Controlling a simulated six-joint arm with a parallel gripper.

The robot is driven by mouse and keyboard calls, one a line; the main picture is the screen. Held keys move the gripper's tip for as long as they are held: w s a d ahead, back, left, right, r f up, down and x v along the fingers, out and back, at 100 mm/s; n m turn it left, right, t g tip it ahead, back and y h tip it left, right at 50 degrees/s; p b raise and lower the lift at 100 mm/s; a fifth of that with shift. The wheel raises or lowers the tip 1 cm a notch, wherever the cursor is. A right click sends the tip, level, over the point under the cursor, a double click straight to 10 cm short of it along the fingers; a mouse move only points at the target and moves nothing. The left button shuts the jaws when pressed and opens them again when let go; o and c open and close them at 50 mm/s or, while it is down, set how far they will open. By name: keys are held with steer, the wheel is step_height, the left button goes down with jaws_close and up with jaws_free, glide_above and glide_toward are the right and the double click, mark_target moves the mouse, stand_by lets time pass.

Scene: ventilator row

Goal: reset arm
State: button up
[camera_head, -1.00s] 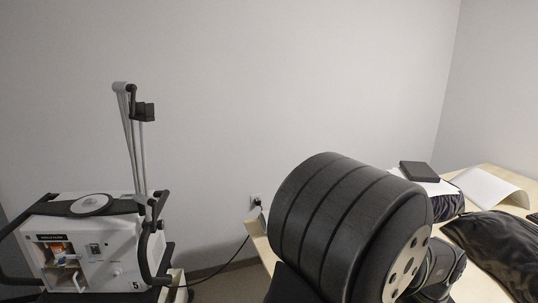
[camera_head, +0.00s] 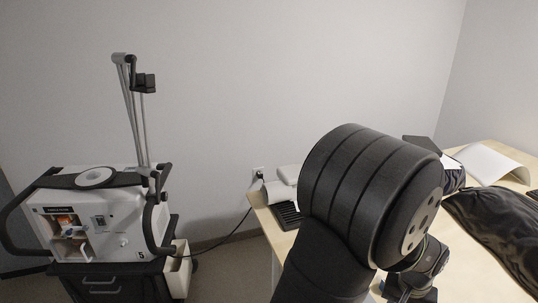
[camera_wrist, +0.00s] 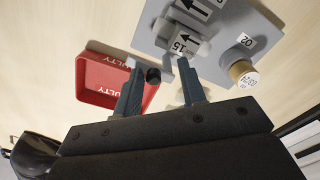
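My arm's big dark links fill the lower right of the head view. The wrist and part of my gripper show at the bottom edge there, partly cut off. In the wrist view the two blue-grey fingers of my gripper (camera_wrist: 163,80) are spread apart with a gap between them. A small black round-ended piece (camera_wrist: 153,75) shows in that gap, nearer the left finger; I cannot tell whether it touches. Beyond the fingers is a grey panel (camera_wrist: 222,55) with labels "15" and "02" and a tan-and-white cylinder (camera_wrist: 242,74).
A red tray marked "FAULTY" (camera_wrist: 93,80) lies left of the fingers on the wooden table (camera_head: 480,250). A ventilator cart (camera_head: 100,235) stands at the left. A black bag (camera_head: 495,235), white sheet (camera_head: 490,163) and dark keyboard-like item (camera_head: 287,215) lie on the table.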

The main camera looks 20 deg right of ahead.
steer(key=shift+w+a+m, duration=0.1)
steer(key=shift+a+m, duration=0.05)
steer(key=shift+m, duration=0.65)
step_height(320, 180, up, 9)
steer(key=shift+o, duration=0.2)
steer(key=o, duration=1.3)
steer(key=w+a+r+n, duration=0.1)
steer(key=a+r+n, duration=0.2)
steer(key=r+n, duration=0.8)
steer(key=shift+n, duration=0.3)
steer(key=f, duration=1)
steer(key=shift+w, duration=0.2)
steer(key=shift+r, duration=0.15)
step_height(320, 180, up, 10)
steer(key=shift+f, duration=0.1)
